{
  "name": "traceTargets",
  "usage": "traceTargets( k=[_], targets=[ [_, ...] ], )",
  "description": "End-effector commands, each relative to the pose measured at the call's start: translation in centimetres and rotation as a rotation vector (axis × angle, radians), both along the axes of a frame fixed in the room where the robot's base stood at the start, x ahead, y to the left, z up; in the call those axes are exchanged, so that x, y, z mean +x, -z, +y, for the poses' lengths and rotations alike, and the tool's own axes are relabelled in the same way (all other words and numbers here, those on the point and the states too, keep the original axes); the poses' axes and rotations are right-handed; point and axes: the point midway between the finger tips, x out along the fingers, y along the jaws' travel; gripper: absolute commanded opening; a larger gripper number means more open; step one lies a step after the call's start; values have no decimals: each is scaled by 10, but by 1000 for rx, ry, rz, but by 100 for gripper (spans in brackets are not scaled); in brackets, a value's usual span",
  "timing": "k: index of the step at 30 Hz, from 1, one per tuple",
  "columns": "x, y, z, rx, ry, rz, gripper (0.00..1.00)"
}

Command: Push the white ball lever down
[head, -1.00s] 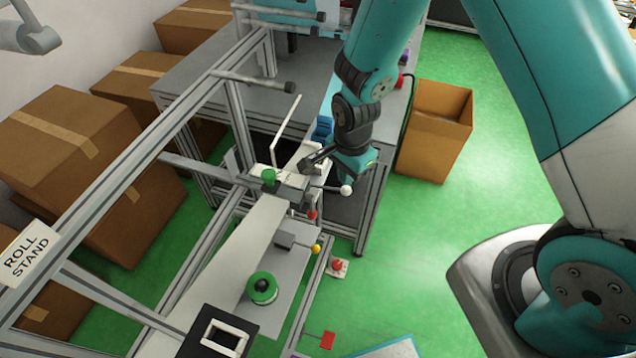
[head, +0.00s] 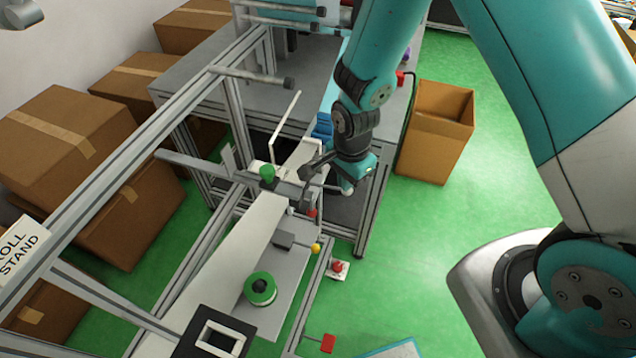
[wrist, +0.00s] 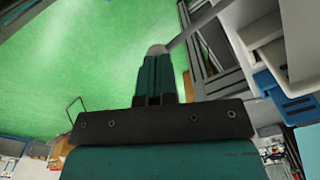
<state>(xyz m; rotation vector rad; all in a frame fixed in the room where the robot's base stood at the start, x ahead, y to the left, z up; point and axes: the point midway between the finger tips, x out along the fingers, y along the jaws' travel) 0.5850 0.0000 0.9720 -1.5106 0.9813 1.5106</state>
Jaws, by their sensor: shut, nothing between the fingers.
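The white ball (head: 347,188) sits at the end of a thin rod on the right side of the roll stand's head. In the head view the end of my arm is right above the ball and covers its upper part, so the fingertips cannot be made out there. In the wrist view my gripper (wrist: 156,64) is shut and empty. The ball (wrist: 157,49) shows just past its fingertips, with the rod running off to the upper right. I cannot tell whether the fingertips touch the ball.
A green knob (head: 267,172), a yellow ball (head: 315,248) and a green-rimmed roll (head: 260,289) are on the stand. A red button (head: 338,267) sits lower right. An open carton (head: 437,130) stands to the right.

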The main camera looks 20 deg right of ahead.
Motion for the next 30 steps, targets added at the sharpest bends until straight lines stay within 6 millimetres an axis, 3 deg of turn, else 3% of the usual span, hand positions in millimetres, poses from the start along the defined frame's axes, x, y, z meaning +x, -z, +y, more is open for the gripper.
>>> traceTargets(
  k=[18,23,30],
  targets=[
    [0,27,0,0,0,0,0],
    [0,22,0,0,0,-1,0],
    [0,-2,0,0,0,-1,0]
  ],
)
